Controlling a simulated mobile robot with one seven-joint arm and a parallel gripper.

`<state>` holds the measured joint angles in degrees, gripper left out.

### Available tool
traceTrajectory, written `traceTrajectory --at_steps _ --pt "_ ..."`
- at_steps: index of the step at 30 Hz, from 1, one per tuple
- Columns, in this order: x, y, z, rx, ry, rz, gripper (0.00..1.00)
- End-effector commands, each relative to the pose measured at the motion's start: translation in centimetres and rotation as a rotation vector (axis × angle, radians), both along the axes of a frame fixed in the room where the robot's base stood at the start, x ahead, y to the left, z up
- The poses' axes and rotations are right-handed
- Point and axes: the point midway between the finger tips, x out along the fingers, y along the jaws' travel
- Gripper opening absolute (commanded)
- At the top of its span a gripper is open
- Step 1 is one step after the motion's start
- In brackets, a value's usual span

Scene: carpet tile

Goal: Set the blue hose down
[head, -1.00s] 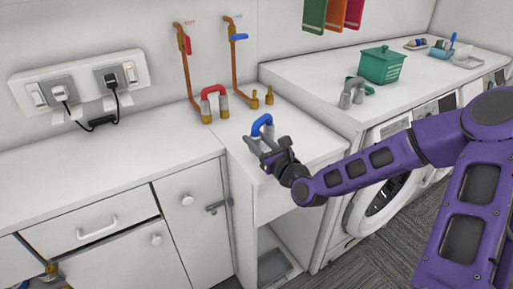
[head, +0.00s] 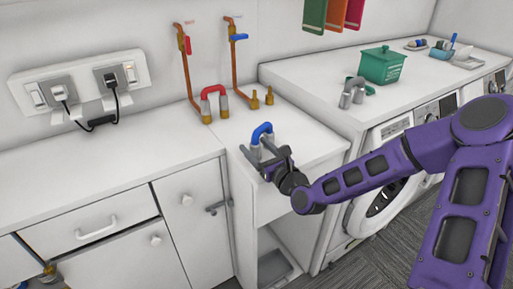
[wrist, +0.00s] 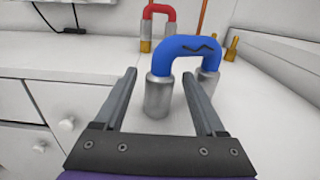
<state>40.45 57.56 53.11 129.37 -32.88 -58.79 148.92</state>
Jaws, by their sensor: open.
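The blue hose (head: 262,131) is a short U-shaped bend with grey metal ends. It stands upright, bend on top, on the white counter near its front edge. It also shows in the wrist view (wrist: 186,48), just ahead of my gripper. My gripper (head: 260,155) is open at the near side of the hose. In the wrist view my gripper's fingers (wrist: 158,88) are spread wide, with the hose's metal ends near and between the fingertips. I cannot tell whether a finger touches them.
A red hose (head: 214,91) stands on brass fittings behind. Two bare brass stubs (head: 262,98) stand beside it under the blue-handled pipe (head: 237,38). A grey hose (head: 352,92) and a green basket (head: 382,64) sit on the right counter. The left counter (head: 100,175) is clear.

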Motion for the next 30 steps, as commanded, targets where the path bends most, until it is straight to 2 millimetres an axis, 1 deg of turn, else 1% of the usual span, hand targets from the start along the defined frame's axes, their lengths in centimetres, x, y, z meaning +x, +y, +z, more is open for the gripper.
traceTrajectory --at_steps 2,5,8,12,18,21,24,30 --pt "0.0 0.0 0.5 -0.002 -0.001 0.0 0.72" --pt "-1.0 -0.8 0.3 0.0 0.002 -0.003 0.72" --pt "-2.6 -1.9 0.3 0.002 0.003 -0.003 0.72" --pt "-5.2 -3.7 0.3 0.001 0.003 -0.004 0.72" --pt "-8.2 -5.6 0.4 0.001 0.002 -0.003 0.72" --pt "-9.2 -6.3 0.3 0.0 0.001 -0.001 0.72" --pt "-9.7 -6.6 0.3 0.001 0.001 -0.002 0.72" --pt "-10.0 -6.7 0.3 0.0 0.0 0.0 0.72"
